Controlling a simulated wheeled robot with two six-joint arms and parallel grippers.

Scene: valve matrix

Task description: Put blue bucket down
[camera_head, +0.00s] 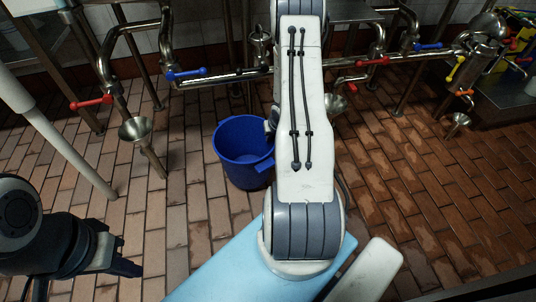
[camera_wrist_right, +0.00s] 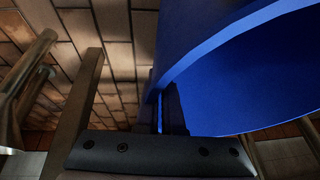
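The blue bucket (camera_head: 238,160) is upright in the middle of the head view, with its open top facing up. My right arm hides part of its right side. In the right wrist view the bucket (camera_wrist_right: 250,85) fills the upper right. My right gripper (camera_wrist_right: 162,112) is shut on the bucket's wall at the rim, with a thin blue strip between its dark fingers. In the head view the right gripper is mostly hidden behind the arm. I cannot tell whether the bucket's base touches the floor. My left gripper (camera_head: 86,279) is at the lower left, open and empty, away from the bucket.
Metal pipes with blue valve handles (camera_head: 186,74) and red valve handles (camera_head: 91,102) run behind the bucket. Brick-tiled floor (camera_head: 185,210) is clear around the bucket's front and left.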

